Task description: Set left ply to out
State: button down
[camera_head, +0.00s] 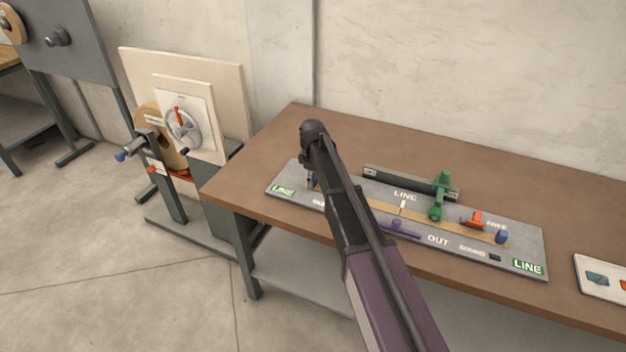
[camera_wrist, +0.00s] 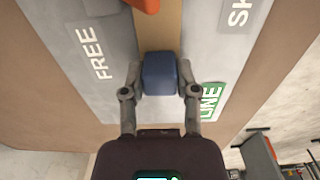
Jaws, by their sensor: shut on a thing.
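In the wrist view a blue block (camera_wrist: 160,75) sits at the end of a tan strip (camera_wrist: 160,28) on the grey panel. My gripper (camera_wrist: 160,88) is shut on this block, with one finger on each side. FREE is printed to its left, and a green LINE plate (camera_wrist: 207,100) lies to its right. In the head view my gripper is at the panel's left end, close to the left green LINE plate (camera_head: 284,190). The word OUT (camera_head: 438,240) shows in the panel's right half.
The panel (camera_head: 530,238) lies on a brown table (camera_head: 260,165). It carries a second blue block (camera_head: 502,237), an orange piece (camera_head: 474,219), a green lever (camera_head: 439,197) and a purple lever (camera_head: 398,228). A winder with a handwheel (camera_head: 184,128) stands left of the table.

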aim_at(291, 180)
jog(key=w+a, duration=0.1)
jog(key=a, duration=0.1)
jog(key=w+a, duration=0.1)
jog(key=a, duration=0.2)
jog(key=w+a, duration=0.1)
jog(key=a, duration=0.1)
jog(key=shift+a, duration=0.4)
jog(key=shift+c, duration=1.8)
grip_release()
jog(key=shift+a, duration=0.1)
jog(key=shift+s+d, duration=0.15)
jog(key=shift+d, duration=0.1)
